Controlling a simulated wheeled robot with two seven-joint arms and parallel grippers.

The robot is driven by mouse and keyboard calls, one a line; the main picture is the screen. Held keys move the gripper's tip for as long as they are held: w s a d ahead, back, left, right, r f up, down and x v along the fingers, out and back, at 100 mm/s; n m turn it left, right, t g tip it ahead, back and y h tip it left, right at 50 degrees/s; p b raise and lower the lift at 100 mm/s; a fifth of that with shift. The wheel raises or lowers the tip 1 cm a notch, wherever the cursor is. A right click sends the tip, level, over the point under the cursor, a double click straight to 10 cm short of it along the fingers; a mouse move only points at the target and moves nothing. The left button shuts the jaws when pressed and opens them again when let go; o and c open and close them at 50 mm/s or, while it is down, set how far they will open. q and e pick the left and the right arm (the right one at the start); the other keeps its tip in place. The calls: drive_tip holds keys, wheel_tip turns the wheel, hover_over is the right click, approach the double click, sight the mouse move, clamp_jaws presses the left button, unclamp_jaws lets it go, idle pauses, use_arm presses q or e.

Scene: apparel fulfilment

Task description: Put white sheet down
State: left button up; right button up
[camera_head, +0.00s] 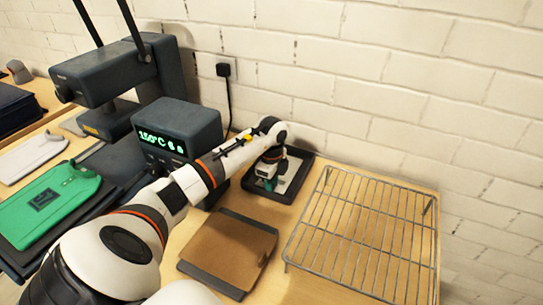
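My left arm reaches across the table, and its gripper (268,182) points down over a small black tray (303,158) by the wall. A pale, whitish flat piece, perhaps the white sheet (291,173), shows inside the tray beside the fingers. A small green patch shows right at the fingertips. The fingers are small and partly hidden, so I cannot tell whether they are open or shut, or hold the sheet. My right gripper is not in view.
A heat press with a 150°C display (178,135) stands left of the tray. A green garment (45,205) lies on its platen at the left. A brown sheet on a dark board (230,250) lies in front of the tray. A wire rack (365,235) fills the right side.

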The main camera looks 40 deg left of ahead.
use_arm(q)
wheel_tip(320, 180, up, 12)
drive_tip(key=p, duration=1)
drive_tip(key=shift+r, duration=0.2)
